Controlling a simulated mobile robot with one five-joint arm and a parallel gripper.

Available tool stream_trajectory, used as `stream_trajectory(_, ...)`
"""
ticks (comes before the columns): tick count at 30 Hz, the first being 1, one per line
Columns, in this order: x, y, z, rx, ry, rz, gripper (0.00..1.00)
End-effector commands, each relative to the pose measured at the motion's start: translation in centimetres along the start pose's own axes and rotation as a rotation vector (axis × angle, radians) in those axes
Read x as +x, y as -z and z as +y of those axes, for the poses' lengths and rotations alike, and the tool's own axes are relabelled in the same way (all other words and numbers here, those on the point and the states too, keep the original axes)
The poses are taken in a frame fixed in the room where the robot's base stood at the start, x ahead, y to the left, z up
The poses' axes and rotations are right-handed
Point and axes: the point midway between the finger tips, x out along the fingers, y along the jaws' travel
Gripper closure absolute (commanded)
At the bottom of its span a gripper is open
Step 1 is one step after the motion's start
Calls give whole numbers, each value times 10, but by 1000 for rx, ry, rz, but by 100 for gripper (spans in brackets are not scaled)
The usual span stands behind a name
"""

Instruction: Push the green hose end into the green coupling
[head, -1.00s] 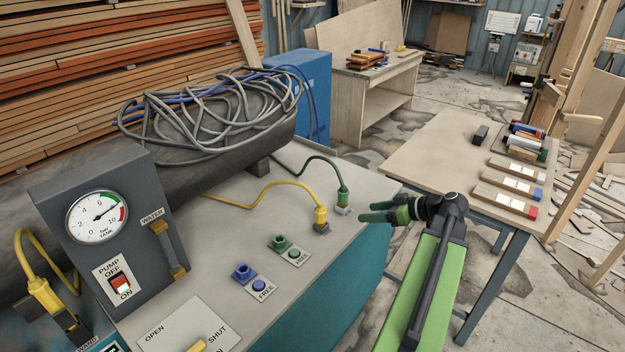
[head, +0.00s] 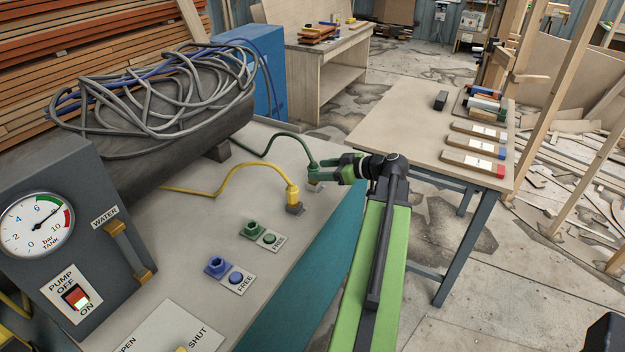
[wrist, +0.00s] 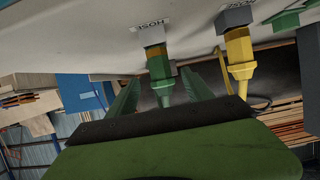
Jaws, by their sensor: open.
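The green hose end (head: 312,168) stands upright in a pale holder at the far edge of the bench top. In the wrist view the green hose end (wrist: 161,75) shows between the two green fingers of my gripper (wrist: 160,92). In the head view my gripper (head: 325,170) is at the hose end, with its fingers either side of it. The fingers are open, with gaps visible beside the hose end in the wrist view. The green coupling (head: 251,229) is on the bench top, nearer the camera, beside a green button marked FREE. It is empty.
A yellow hose end (head: 293,194) stands in its holder just left of the green one. A blue coupling (head: 217,267) sits in front of the green coupling. A grey gauge box (head: 80,245) and a tank with coiled hoses stand at left. A table (head: 400,125) stands behind right.

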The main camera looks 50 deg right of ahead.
Motion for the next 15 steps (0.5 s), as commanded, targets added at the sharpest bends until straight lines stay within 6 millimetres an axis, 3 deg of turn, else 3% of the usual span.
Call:
stream_trajectory(8, 13, 1, -1, 0, 1, 0, 41)
stream_trajectory(15, 51, 2, -3, -2, 4, 0, 41)
